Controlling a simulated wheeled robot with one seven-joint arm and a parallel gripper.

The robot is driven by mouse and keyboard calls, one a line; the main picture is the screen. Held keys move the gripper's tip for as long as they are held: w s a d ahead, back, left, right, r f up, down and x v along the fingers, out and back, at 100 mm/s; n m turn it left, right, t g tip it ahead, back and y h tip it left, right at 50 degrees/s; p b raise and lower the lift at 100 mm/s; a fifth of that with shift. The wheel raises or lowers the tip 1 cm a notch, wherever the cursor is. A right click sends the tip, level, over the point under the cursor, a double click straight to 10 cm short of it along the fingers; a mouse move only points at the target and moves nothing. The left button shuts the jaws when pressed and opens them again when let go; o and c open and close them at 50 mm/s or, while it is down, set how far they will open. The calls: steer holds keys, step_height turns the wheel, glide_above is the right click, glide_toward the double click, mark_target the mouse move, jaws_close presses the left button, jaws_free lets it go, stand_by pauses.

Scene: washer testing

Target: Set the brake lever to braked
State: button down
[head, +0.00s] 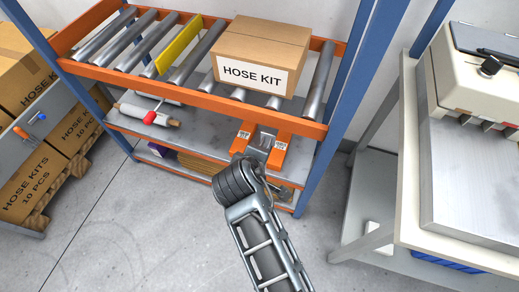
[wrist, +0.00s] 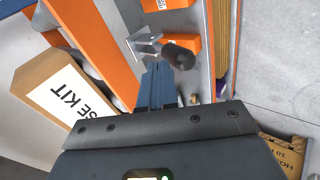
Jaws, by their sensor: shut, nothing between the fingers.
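In the wrist view a lever with a dark rounded knob (wrist: 180,55) stands beside a bright metal bracket (wrist: 145,45). It looks like the brake lever, but I cannot read any braked mark. My gripper (wrist: 157,68) is shut and empty. Its fingertips appear just beside the knob in the picture; I cannot tell whether they touch it. In the head view my wrist hides the fingers and most of that area, in front of the lower shelf.
A hose kit box (head: 262,55) sits on the roller shelf (head: 195,105) above. Orange labelled parts (head: 278,150) flank the work area. A white bench (head: 415,225) stands right. The floor (head: 130,235) at front left is clear.

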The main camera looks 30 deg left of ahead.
steer(key=shift+s+d+f, duration=0.2)
steer(key=shift+s+f, duration=0.4)
steer(key=shift+f, duration=0.15)
